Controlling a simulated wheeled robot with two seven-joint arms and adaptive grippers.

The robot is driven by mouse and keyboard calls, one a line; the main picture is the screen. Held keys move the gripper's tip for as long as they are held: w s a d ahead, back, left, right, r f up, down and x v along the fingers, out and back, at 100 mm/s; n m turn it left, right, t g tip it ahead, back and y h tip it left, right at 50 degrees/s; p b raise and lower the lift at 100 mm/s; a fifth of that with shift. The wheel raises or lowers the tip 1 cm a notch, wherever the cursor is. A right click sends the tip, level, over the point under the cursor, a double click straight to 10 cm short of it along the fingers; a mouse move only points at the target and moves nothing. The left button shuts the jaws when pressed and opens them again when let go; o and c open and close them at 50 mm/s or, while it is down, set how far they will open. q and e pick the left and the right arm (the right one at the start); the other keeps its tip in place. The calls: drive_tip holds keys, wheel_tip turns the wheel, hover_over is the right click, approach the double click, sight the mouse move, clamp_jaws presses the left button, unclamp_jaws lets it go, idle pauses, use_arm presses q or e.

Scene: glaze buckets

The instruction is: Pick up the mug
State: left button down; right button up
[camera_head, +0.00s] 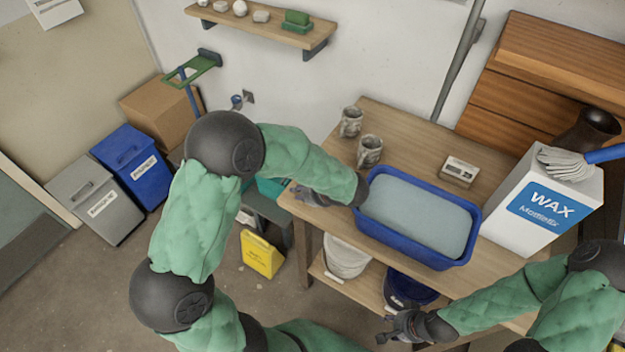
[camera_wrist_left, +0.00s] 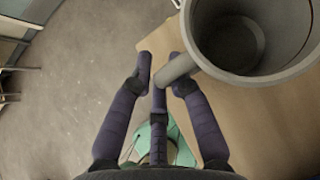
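Two grey patterned mugs stand on the wooden table, a rear mug (camera_head: 350,122) and a nearer mug (camera_head: 369,151). My left gripper (camera_head: 302,194) is over the table's left edge, partly hidden by my own wrist. In the left wrist view a grey mug (camera_wrist_left: 240,42) is close at the upper right, its rim towards the camera. Its handle reaches between the spread fingertips of the open left gripper (camera_wrist_left: 164,70), without a visible grip. I cannot tell which mug this is. My right gripper (camera_head: 388,329) is low in front of the table, open and empty.
A blue tub (camera_head: 466,252) of pale liquid fills the table's middle. Behind it is a small white device (camera_head: 459,171); a white wax box (camera_head: 545,205) with a glove stands right. Buckets sit on the lower shelf.

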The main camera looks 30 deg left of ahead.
use_arm(q)
drive_tip(key=shift+r, duration=0.2)
drive_tip(key=shift+r+p, duration=0.3)
drive_tip(key=shift+r, duration=0.25)
wheel_tip(320, 180, up, 2)
drive_tip(key=shift+r+p, duration=0.25)
drive_tip(key=shift+p, duration=0.2)
drive_tip(key=s+d+r+p, duration=0.3)
drive_tip(key=s+r, duration=0.6)
drive_tip(key=s, duration=0.4)
drive_tip(key=shift+s+d+p, duration=0.2)
drive_tip(key=shift+s+p, duration=0.1)
drive_tip(key=shift+p, duration=0.1)
